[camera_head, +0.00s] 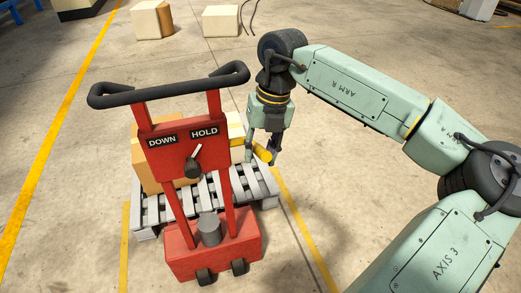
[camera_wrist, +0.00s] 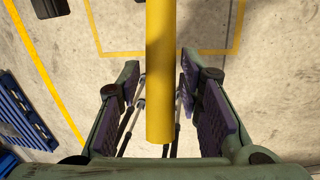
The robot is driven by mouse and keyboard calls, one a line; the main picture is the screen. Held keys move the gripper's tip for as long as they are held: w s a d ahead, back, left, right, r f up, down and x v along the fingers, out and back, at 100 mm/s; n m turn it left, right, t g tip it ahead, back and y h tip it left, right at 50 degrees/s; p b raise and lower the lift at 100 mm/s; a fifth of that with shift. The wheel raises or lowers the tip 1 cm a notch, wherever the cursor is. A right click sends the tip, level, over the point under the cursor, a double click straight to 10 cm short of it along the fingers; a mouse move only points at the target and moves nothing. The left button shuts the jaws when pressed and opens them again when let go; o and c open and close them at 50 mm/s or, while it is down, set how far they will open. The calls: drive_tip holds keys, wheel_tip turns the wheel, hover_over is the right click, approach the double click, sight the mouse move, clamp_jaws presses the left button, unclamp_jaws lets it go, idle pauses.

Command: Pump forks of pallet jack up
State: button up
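The red pallet jack (camera_head: 203,258) stands upright at centre-left in the head view, with a black handlebar on top. Its red panel (camera_head: 165,162) has DOWN and HOLD labels and a black knob (camera_head: 193,167) whose white pointer leans towards HOLD. A yellow bar (camera_head: 262,153) sticks out on the jack's right side; where it joins the jack is hard to see. My gripper (camera_head: 261,158) points down at its end. In the wrist view the yellow bar (camera_wrist: 160,70) lies between the spread fingers, with a gap on both sides. The forks are hidden.
A grey slatted pallet (camera_head: 262,188) carrying cardboard boxes (camera_head: 148,172) is behind the jack. More boxes (camera_head: 152,20) stand on the floor at the back. Yellow lines mark the floor. A blue pallet (camera_wrist: 22,112) shows at the left of the wrist view. Floor at centre right is free.

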clamp_jaws()
idle(0.4)
drive_tip(key=f+b, duration=0.1)
drive_tip(key=b, duration=0.1)
drive_tip(key=f+b, duration=0.1)
drive_tip(key=shift+s+d+t+b, duration=0.1)
drive_tip(key=shift+s+t+b, duration=0.15)
drive_tip(key=shift+t+b, duration=0.15)
wheel_tip(320, 180, down, 12)
drive_tip(key=n+t+y+b, duration=0.1)
drive_tip(key=t+b, duration=0.8)
drive_tip(key=b, duration=2.3)
drive_tip(key=y, duration=0.2)
drive_tip(key=shift+y, duration=0.3)
drive_tip(key=shift+w+f+b, duration=0.1)
drive_tip(key=shift+b, duration=0.25)
drive_tip(key=shift+t, duration=0.3)
